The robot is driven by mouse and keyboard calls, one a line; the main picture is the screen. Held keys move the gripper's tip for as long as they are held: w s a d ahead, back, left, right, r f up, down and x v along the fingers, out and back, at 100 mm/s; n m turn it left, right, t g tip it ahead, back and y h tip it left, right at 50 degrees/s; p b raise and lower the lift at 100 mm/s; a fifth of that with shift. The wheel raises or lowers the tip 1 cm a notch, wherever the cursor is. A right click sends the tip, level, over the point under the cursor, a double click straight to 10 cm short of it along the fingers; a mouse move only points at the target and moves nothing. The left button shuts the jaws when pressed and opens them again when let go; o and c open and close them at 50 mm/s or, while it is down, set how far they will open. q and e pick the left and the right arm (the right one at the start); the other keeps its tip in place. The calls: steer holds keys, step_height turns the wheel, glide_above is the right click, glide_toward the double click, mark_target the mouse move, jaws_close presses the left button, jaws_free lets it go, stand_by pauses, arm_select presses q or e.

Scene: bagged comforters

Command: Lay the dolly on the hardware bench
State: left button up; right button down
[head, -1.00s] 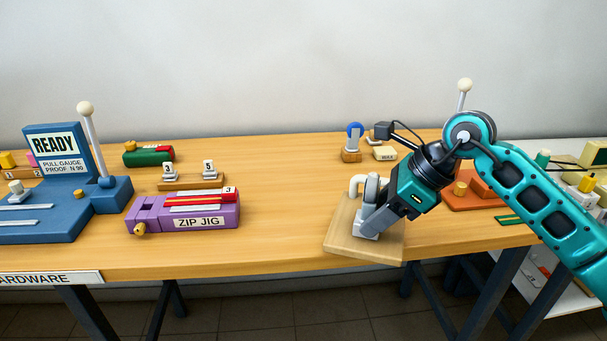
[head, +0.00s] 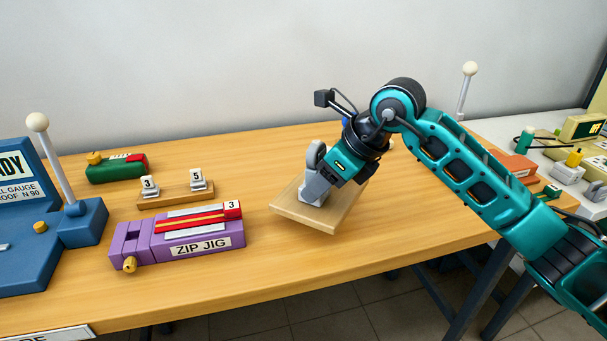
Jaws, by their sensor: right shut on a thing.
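The dolly (head: 338,213) is a flat square wooden board with a pale grey handle on top. My right gripper (head: 316,188) is shut on the handle from above, partly hiding it. The board is over the middle of the wooden hardware bench (head: 270,275), turned at an angle to the bench's front edge. I cannot tell for sure whether its underside touches the bench top. My left gripper is not in view.
A purple zip jig (head: 200,260) stands left of the dolly, with a wooden block of numbered pieces (head: 176,194) and a green box (head: 116,170) behind it. A blue gauge (head: 85,226) with a lever is farther left. Bare bench lies in front of the dolly.

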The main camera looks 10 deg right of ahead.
mark_target(326, 195)
steer(key=shift+w+a, duration=0.15)
steer(key=shift+f+b, duration=0.5)
steer(key=shift+f, duration=0.1)
steer(key=shift+f+b, duration=0.45)
steer(key=shift+f, duration=0.2)
steer(key=shift+f+b, duration=0.35)
steer(key=shift+f, duration=0.2)
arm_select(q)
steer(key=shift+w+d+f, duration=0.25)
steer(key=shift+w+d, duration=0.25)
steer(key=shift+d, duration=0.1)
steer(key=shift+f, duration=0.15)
arm_select(e)
steer(key=shift+f, duration=0.1)
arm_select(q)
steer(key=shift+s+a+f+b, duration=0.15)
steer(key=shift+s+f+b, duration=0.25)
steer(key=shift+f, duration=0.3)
arm_select(e)
steer(key=shift+f, duration=0.35)
